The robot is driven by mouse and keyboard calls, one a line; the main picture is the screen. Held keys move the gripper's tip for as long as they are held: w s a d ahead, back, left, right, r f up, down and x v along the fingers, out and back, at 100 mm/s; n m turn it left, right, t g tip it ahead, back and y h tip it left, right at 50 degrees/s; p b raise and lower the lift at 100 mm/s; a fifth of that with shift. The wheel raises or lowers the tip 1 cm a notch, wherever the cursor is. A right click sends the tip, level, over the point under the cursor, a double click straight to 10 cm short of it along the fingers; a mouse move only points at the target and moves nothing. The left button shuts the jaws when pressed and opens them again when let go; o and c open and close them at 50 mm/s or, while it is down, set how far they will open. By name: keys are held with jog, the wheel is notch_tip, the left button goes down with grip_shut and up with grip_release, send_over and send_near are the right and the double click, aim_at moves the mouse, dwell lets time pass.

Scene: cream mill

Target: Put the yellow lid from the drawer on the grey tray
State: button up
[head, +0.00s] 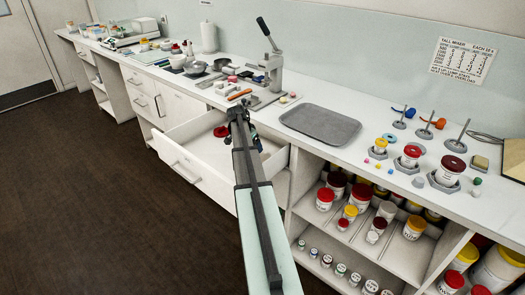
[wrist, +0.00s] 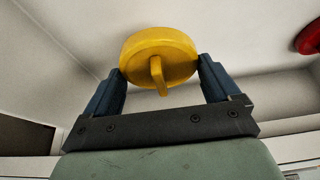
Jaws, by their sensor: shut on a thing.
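The round yellow lid (wrist: 150,48), with a raised bar on its face, is between the two blue fingers of my gripper (wrist: 160,76) in the wrist view. The fingers are shut on its sides. In the head view my gripper (head: 241,118) is over the back right part of the open drawer (head: 180,168), and the lid is hidden there. The grey tray (head: 321,125) lies flat and empty on the counter, to the right of my gripper.
A red lid (head: 221,131) lies in the drawer; it also shows in the wrist view (wrist: 309,40). A hand press (head: 271,65) stands behind my gripper. Jars on stands (head: 449,170) and small blocks are right of the tray. Shelves of jars are below the counter.

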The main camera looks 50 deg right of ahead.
jog(key=w+a+r, duration=0.3)
jog(key=w, duration=0.1)
notch_tip(320, 180, up, 20)
jog(key=m+g, duration=0.2)
jog(key=m, duration=0.2)
send_over(308, 119)
jog(key=a, duration=0.1)
jog(key=shift+y, duration=0.3)
jog(key=shift+w+f, duration=0.2)
jog(key=shift+f, duration=2.2)
jog(key=shift+w+f, duration=0.15)
jog(key=shift+f, duration=2.2)
jog(key=shift+f, duration=0.1)
jog(key=o, duration=0.7)
jog(key=shift+o, duration=0.2)
